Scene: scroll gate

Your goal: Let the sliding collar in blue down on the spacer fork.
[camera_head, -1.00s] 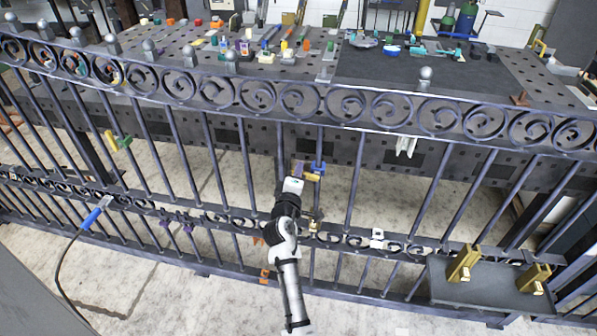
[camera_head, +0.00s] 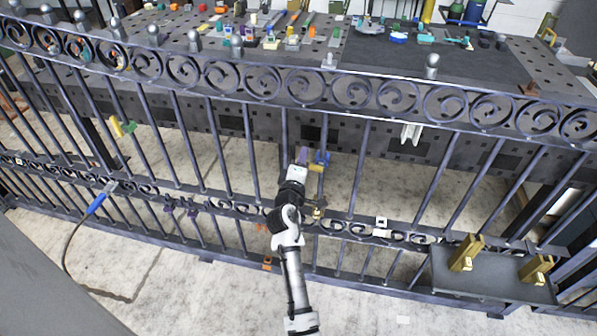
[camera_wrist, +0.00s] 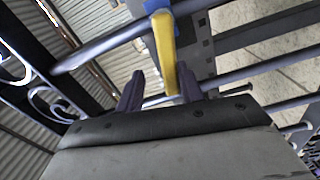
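The blue sliding collar (camera_head: 321,157) sits around an upright bar of the gate, above the lower scroll band. A yellow handle (camera_wrist: 164,50) sticks out from the blue part in the wrist view. My gripper (camera_wrist: 159,84) is open, with its two purple fingers on either side of the handle's end; a gap shows on both sides. In the head view my gripper (camera_head: 303,158) is just left of the collar and partly hides the handle. A small brass piece (camera_head: 318,212), possibly the spacer fork, is lower on the same bar, at the scroll band.
A grey tray (camera_head: 480,283) with two brass brackets hangs at the right. A white clip (camera_head: 381,222) sits on the scroll band. Yellow and green pieces (camera_head: 122,127) and a blue-handled tool (camera_head: 97,203) are at the left. Neighbouring bars stand close on both sides of my gripper.

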